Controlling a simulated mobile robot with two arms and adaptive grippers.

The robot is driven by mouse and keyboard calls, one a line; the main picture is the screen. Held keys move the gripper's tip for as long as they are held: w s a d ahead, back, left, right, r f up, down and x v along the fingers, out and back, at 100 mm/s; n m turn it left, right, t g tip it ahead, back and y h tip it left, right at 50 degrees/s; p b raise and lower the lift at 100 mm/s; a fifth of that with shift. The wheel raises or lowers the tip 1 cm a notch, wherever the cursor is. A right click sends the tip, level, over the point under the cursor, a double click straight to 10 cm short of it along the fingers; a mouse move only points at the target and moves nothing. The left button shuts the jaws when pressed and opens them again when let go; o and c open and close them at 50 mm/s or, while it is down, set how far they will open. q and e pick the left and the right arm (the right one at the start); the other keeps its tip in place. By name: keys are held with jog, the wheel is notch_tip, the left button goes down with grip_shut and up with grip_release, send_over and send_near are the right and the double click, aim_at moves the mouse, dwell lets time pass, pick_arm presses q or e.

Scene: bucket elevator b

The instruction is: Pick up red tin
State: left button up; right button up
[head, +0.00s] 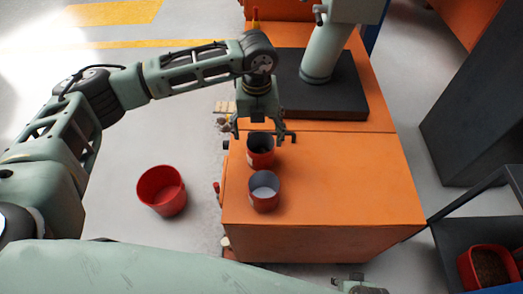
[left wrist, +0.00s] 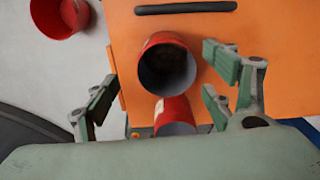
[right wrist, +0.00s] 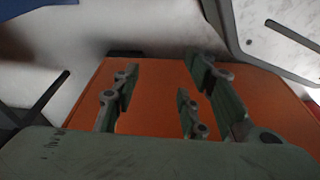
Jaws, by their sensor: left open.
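A red tin with a dark inside (head: 260,160) stands upright on the orange cabinet (head: 340,190). A second red tin with a pale grey inside (head: 264,204) stands close in front of it. My left gripper (head: 264,136) is open and empty, with its fingers spread above the dark tin. In the left wrist view the dark tin (left wrist: 146,76) shows between the finger sides, and the pale tin (left wrist: 172,106) shows just below it. I cannot tell how far the fingertips are above the rims. My right gripper (right wrist: 158,100) is open and empty above an orange surface.
A larger red bucket (head: 162,205) stands on the grey floor left of the cabinet. A dark base plate (head: 340,102) with a pale green column (head: 325,55) occupies the back of the cabinet. A red container with brown contents (head: 488,270) sits in a dark rack at lower right.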

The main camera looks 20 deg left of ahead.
pick_arm(q)
send_over(259, 148)
jog(key=s+d, duration=0.1)
jog(key=s, duration=0.2)
jog(key=f, duration=0.6)
jog(key=shift+s+d+f+b, duration=0.1)
jog(key=shift+s+f+b, duration=0.1)
jog(key=shift+b, duration=0.1)
jog(key=shift+f, duration=0.3)
pick_arm(e)
jog(key=shift+w+r, duration=0.3)
jog(key=shift+r, duration=0.3)
jog(key=shift+w+r, duration=0.25)
jog(key=shift+r, duration=0.3)
pick_arm(q)
jog(key=shift+c, duration=0.5)
jog(key=c, duration=1.6)
pick_arm(e)
jog(key=shift+s, duration=0.1)
pick_arm(q)
jog(key=shift+r, duration=0.1)
